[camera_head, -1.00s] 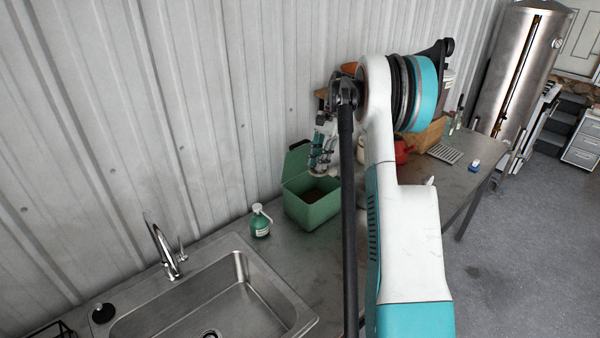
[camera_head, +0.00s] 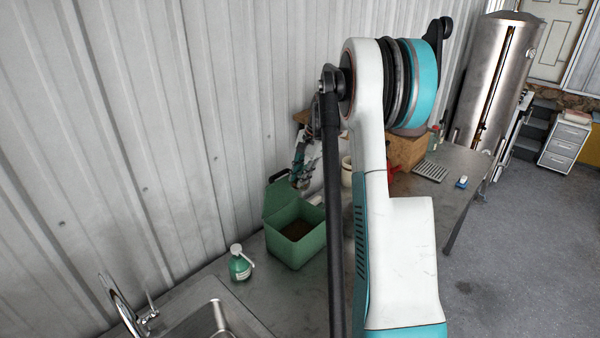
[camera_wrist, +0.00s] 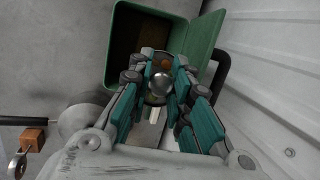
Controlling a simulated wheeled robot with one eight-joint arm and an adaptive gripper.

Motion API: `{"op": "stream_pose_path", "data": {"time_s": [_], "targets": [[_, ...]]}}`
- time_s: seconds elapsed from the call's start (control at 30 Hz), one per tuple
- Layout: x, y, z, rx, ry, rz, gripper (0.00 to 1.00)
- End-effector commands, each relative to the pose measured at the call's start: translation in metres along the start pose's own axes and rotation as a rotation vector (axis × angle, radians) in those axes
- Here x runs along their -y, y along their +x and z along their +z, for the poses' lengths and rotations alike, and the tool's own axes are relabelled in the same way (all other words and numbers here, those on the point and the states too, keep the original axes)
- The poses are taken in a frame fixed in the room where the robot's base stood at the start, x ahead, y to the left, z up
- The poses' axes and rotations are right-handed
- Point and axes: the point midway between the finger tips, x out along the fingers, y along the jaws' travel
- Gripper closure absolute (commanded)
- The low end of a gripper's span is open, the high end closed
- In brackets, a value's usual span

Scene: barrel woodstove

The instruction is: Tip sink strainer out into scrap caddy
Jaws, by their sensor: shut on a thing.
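The scrap caddy (camera_head: 292,246) is a green box on the counter by the wall, its lid (camera_head: 279,194) raised and dark brown matter inside. In the wrist view the caddy (camera_wrist: 115,60) opens beyond my fingertips, with its lid (camera_wrist: 207,45) to the right. My gripper (camera_head: 300,176) is above and behind the caddy's far side in the head view, partly blurred against the wall. In the wrist view my gripper (camera_wrist: 160,77) is shut on a small shiny rounded metal piece, seemingly the sink strainer (camera_wrist: 160,86).
A green bottle (camera_head: 239,264) stands left of the caddy. The sink (camera_head: 215,318) and faucet (camera_head: 125,305) are at lower left. A wooden box (camera_head: 408,149) and wire-like rack (camera_head: 430,172) sit farther along the counter. My arm hides the counter's middle.

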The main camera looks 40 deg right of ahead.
Motion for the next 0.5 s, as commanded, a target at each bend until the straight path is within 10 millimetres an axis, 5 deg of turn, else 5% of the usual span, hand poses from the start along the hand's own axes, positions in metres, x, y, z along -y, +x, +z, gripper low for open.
{"op": "stream_pose_path", "data": {"time_s": [0.5], "targets": [[-0.025, 0.038, 0.007, -0.312, -0.138, -0.336, 1.00]]}}
